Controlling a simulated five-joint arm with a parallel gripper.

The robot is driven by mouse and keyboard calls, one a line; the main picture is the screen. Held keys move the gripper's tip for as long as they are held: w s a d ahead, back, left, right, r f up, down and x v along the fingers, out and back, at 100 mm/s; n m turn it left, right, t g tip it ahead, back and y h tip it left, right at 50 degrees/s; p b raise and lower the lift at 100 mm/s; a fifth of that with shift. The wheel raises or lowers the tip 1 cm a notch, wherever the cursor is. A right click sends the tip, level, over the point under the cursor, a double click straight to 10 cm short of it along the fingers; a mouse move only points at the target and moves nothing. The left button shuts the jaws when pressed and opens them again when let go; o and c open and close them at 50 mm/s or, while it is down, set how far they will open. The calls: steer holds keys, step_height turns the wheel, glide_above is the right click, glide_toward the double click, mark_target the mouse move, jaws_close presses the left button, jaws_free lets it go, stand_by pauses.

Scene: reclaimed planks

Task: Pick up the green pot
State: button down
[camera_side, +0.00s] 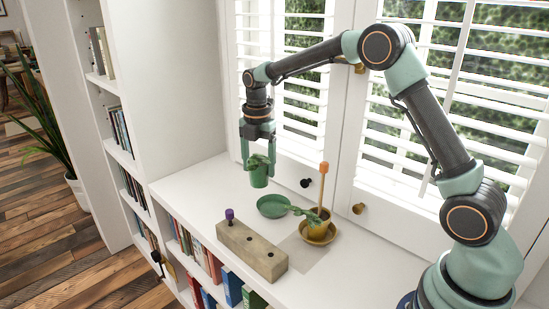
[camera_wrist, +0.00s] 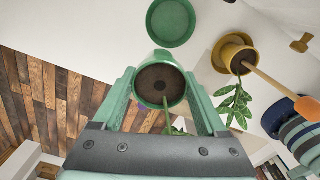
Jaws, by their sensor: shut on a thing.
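The green pot (camera_side: 259,177) hangs between the two fingers of my gripper (camera_side: 258,167), above the white counter and clear of it. In the wrist view the green pot (camera_wrist: 160,84) sits between the green fingers, with dark soil showing inside its rim. My gripper is shut on the pot, a finger on either side. A green saucer (camera_side: 272,206) lies empty on the counter below it, and it also shows at the top of the wrist view (camera_wrist: 171,22).
A mustard pot (camera_side: 318,224) stands on a saucer at right, with a wooden-handled tool (camera_side: 322,180) upright in it and leaves (camera_side: 300,211) beside it. A wooden block (camera_side: 252,250) with a purple peg (camera_side: 230,215) lies in front. Window shutters (camera_side: 300,75) stand behind. The counter's left end is clear.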

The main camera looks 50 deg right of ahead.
steer(key=a+r, duration=0.3)
steer(key=a, duration=1.1)
steer(key=shift+a, duration=0.3)
steer(key=shift+r, duration=0.1)
step_height(320, 180, up, 5)
steer(key=d, duration=0.1)
steer(key=d+m, duration=0.6)
steer(key=d, duration=1.3)
steer(key=shift+f, duration=9.55)
